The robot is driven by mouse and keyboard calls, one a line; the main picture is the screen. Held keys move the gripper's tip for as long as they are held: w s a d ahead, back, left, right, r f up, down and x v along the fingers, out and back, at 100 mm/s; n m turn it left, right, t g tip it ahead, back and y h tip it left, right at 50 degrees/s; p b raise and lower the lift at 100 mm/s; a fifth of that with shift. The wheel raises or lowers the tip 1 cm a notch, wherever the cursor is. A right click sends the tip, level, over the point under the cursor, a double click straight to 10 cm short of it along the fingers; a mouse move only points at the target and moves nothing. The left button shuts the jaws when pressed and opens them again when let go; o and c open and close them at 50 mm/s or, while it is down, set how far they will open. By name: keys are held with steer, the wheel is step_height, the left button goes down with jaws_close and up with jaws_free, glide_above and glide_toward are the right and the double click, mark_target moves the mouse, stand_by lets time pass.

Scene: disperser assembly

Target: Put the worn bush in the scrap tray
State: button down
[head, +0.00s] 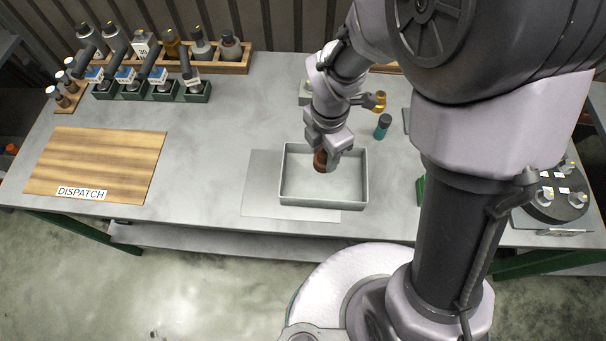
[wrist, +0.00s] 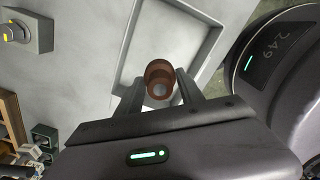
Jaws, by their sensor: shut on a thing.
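The worn bush is a small reddish-brown ring (head: 320,160). My gripper (head: 327,156) is shut on it and holds it over the left part of a shallow grey tray (head: 322,203). In the wrist view the bush (wrist: 159,78) sits between the two fingertips (wrist: 160,92), with the tray wall (wrist: 200,55) around and behind it. The tray looks empty apart from what my gripper hides. I cannot tell exactly how high the bush is above the tray floor.
A grey mat (head: 260,180) lies under the tray. A wooden DISPATCH board (head: 95,165) lies at left. Bottles in a wooden rack (head: 235,66) stand at the back. The bench between board and mat is clear.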

steer(key=f+b, duration=0.1)
steer(key=f, duration=0.2)
steer(key=f+b, duration=0.1)
steer(key=f, duration=0.2)
steer(key=f+b, duration=0.1)
steer(key=f, duration=0.1)
steer(key=shift+w+d+f, duration=0.1)
steer(key=shift+d+f, duration=0.25)
steer(key=shift+f, duration=0.05)
steer(key=shift+f, duration=0.15)
steer(key=c, duration=0.7)
jaws_free()
steer(key=shift+c, duration=0.2)
